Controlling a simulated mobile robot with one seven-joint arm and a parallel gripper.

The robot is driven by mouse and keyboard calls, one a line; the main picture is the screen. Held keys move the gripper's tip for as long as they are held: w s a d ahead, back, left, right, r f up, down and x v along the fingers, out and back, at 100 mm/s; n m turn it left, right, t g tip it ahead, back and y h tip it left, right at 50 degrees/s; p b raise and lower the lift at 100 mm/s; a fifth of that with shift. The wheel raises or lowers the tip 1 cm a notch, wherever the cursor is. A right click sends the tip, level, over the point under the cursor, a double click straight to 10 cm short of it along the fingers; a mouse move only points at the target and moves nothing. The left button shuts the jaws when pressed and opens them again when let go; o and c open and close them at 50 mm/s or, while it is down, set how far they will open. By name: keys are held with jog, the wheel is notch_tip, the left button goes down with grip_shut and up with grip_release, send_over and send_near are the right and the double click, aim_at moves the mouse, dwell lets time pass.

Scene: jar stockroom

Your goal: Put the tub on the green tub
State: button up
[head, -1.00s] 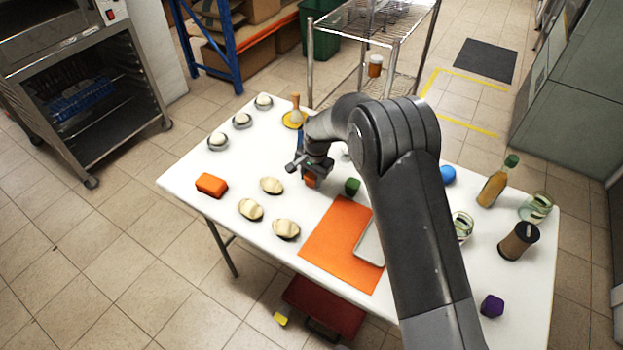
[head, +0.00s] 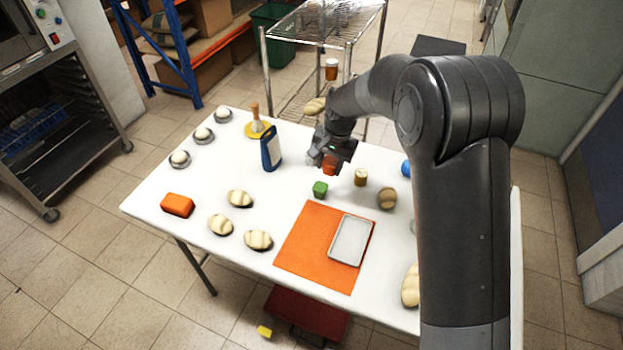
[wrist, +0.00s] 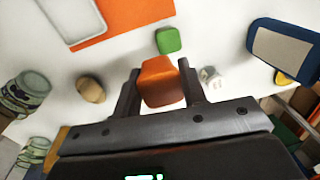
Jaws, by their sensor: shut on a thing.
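The orange tub (head: 329,166) is between the fingers of my gripper (head: 333,158). In the wrist view the two fingers close on its sides, and the orange tub (wrist: 158,78) fills the gap. The green tub (head: 320,188) stands on the white table, just below and a little left of the held tub in the head view. In the wrist view the green tub (wrist: 168,40) lies ahead of the fingertips, apart from the held tub. The held tub appears raised off the table; its underside is hidden.
An orange mat (head: 299,252) with a metal tray (head: 352,240) lies in front of the green tub. A dark blue upright object (head: 270,149) stands to its left, and a small tan jar (head: 361,177) to its right. Several bread rolls lie around.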

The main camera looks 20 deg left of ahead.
aim_at(326, 160)
jog(key=w+d+r, duration=0.1)
jog(key=d+r, duration=0.2)
jog(key=d, duration=0.5)
jog(key=a+f, duration=0.2)
jog(key=a, duration=0.1)
jog(key=a+f, duration=0.2)
jog(key=a, duration=0.2)
jog(key=a+f, duration=0.2)
jog(key=a, duration=0.1)
jog(key=shift+s+a+f, duration=0.35)
jog(key=shift+f, duration=2.05)
jog(key=shift+f, duration=0.15)
jog(key=o, duration=1)
jog(key=r, duration=0.4)
jog(key=d+r, duration=0.1)
jog(key=r, duration=0.7)
jog(key=shift+d+r, duration=0.15)
jog(key=shift+d, duration=0.05)
